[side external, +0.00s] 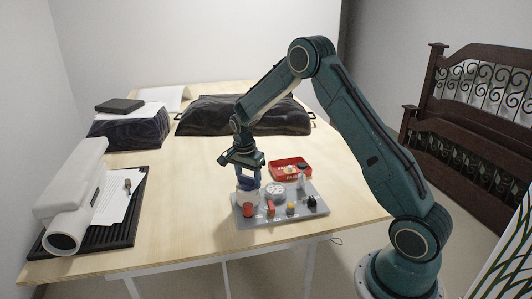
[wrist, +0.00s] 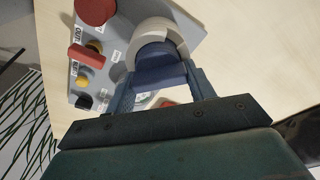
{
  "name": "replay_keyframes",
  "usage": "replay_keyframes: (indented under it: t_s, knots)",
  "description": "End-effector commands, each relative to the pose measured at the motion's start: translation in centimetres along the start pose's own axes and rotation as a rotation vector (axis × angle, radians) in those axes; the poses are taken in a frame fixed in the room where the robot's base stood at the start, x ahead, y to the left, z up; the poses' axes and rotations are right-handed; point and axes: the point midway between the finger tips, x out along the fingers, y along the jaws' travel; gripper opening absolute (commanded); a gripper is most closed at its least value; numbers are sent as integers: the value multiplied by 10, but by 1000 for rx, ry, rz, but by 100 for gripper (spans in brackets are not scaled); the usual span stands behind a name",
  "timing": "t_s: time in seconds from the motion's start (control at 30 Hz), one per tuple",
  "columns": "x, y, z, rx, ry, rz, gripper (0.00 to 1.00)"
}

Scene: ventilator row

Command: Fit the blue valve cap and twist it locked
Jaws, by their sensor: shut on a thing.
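The blue valve cap (wrist: 160,70) is between the two fingers of my gripper (wrist: 161,82) in the wrist view. My gripper (side external: 248,182) is shut on the cap and points down at the left part of the grey panel (side external: 290,216) in the side view. A white round collar (wrist: 150,31) surrounds the cap's far side in the wrist view. The white fitting (side external: 243,198) also shows below my fingers in the side view. How deep the cap sits, and whether it is locked, I cannot tell.
The panel carries a red knob (side external: 248,210), a red handle (wrist: 86,56), a yellow knob (side external: 291,208), a black knob (side external: 312,202) and a gauge (side external: 275,188). A red tray (side external: 291,178) stands behind.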

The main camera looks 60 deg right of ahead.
Motion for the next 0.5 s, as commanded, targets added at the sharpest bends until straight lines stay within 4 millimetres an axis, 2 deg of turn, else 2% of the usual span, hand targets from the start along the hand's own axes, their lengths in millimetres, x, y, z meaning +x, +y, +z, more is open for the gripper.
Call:
replay_keyframes:
  t_s: [0.03, 0.23, 0.27, 0.37, 0.5]
  knots:
    - [6, 2, 5, 8, -9, 12, 10]
    - [6, 2, 5, 19, -9, 12, 10]
    - [6, 2, 5, 19, -9, 12, 58]
    - [6, 2, 5, 19, -9, 14, 77]
    - [6, 3, 5, 20, -9, 17, 79]
